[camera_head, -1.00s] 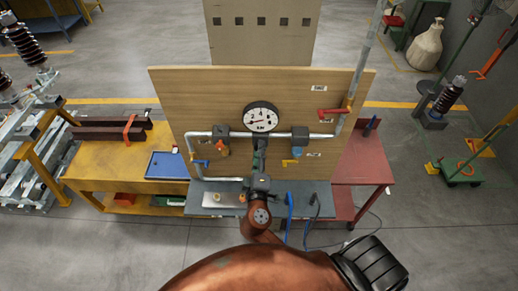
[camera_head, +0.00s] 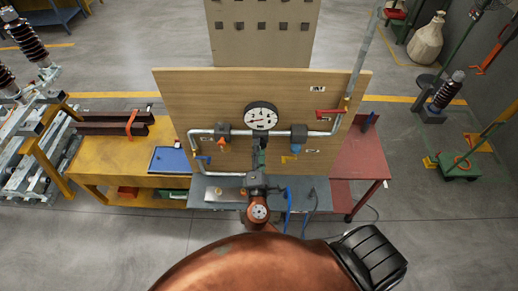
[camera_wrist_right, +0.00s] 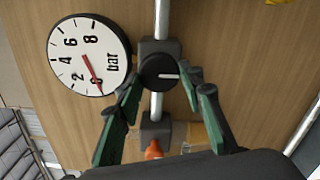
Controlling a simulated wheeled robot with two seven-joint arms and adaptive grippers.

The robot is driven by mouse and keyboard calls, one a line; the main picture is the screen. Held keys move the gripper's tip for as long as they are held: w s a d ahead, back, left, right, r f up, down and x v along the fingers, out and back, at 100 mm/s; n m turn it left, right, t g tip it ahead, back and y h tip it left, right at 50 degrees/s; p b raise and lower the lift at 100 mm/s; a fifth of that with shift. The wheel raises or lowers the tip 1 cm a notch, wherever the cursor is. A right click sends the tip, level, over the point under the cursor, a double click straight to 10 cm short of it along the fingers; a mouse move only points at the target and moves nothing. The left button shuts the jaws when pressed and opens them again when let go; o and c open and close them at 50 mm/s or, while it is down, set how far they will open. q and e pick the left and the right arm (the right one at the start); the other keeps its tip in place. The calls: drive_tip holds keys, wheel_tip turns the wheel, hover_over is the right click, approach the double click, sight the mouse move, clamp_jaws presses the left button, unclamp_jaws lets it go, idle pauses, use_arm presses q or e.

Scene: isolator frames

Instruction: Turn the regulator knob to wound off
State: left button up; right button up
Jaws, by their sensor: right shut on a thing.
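The black round regulator knob (camera_wrist_right: 158,72) has a white mark that points right in the right wrist view. It sits on a grey pipe in front of the wooden panel, beside the round white gauge (camera_wrist_right: 89,55), whose red needle points near 0. My right gripper (camera_wrist_right: 164,82) has its green-lined fingers on both sides of the knob and is shut on it. In the head view my right gripper (camera_head: 259,157) is just below the gauge (camera_head: 260,117) and hides the knob. My left gripper is not in view.
The wooden panel (camera_head: 182,95) carries pipes, a red-handled valve (camera_head: 328,113) and small yellow and blue valve handles. A blue tray (camera_head: 169,160) lies on the yellow bench at left. A red table (camera_head: 360,165) stands at right. Blue cables hang below the panel.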

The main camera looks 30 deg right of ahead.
idle(0.4)
drive_tip(key=o, duration=1.1)
drive_tip(key=shift+o, duration=0.2)
drive_tip(key=shift+s, duration=0.1)
drive_tip(key=v, duration=1.1)
drive_tip(key=shift+s+a, duration=0.2)
drive_tip(key=shift+s, duration=0.15)
